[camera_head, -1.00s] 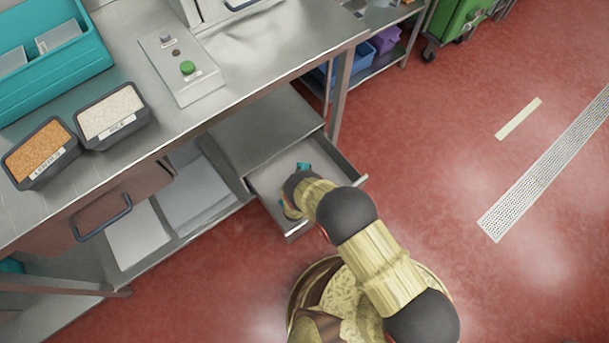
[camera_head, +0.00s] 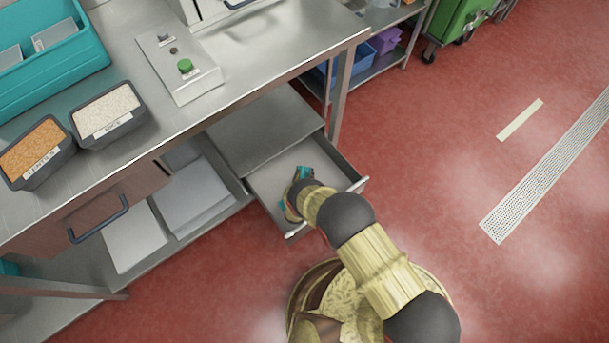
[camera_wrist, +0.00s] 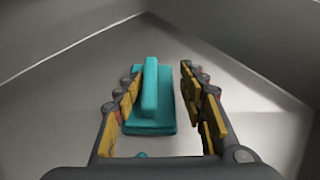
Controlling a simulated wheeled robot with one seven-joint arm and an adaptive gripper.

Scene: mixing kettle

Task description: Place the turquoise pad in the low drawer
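The turquoise pad (camera_wrist: 152,88) has a flat base and a raised upright ridge. In the wrist view it appears to lie on the floor of the low drawer (camera_wrist: 60,105), near a corner. My gripper (camera_wrist: 162,76) is open around the ridge. Its left fingers are close to the ridge, and a clear gap separates the ridge from the right fingers. In the head view the low drawer (camera_head: 264,183) is pulled out under the table. A bit of the pad (camera_head: 304,172) shows there; my wrist hides the rest and much of the gripper.
The steel table (camera_head: 270,50) overhangs the drawer's back. On it are a lentils bin (camera_head: 36,150), a rice bin (camera_head: 108,114), a turquoise tray (camera_head: 70,62) and a panel with a green button (camera_head: 185,66). A closed drawer (camera_head: 98,218) is at left. Red floor is free at right.

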